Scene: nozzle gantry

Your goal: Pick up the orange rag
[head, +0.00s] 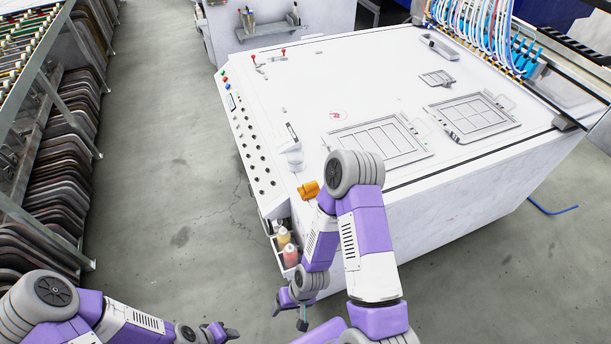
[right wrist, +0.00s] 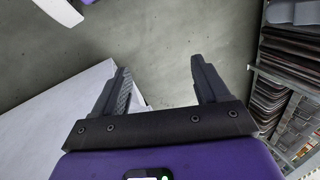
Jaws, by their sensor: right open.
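The orange rag (head: 307,190) lies crumpled at the near left corner of the white machine top (head: 300,95) in the head view. My right arm's bent elbow and forearm pass just beside it and may hide part of it. My right gripper (head: 290,317) hangs low in front of the machine, below the rag and apart from it. In the right wrist view its two fingers (right wrist: 160,78) are spread with nothing between them. The rag does not show there. My left gripper (head: 228,333) is at the bottom edge, far from the rag; its jaw gap is too small to judge.
Bottles (head: 287,248) sit in a side holder below the machine's corner. A white cup-like part (head: 294,158) and framed panels (head: 375,142) are on the top. A rack of dark curved pieces (head: 55,170) stands left. The floor (head: 170,150) between is clear.

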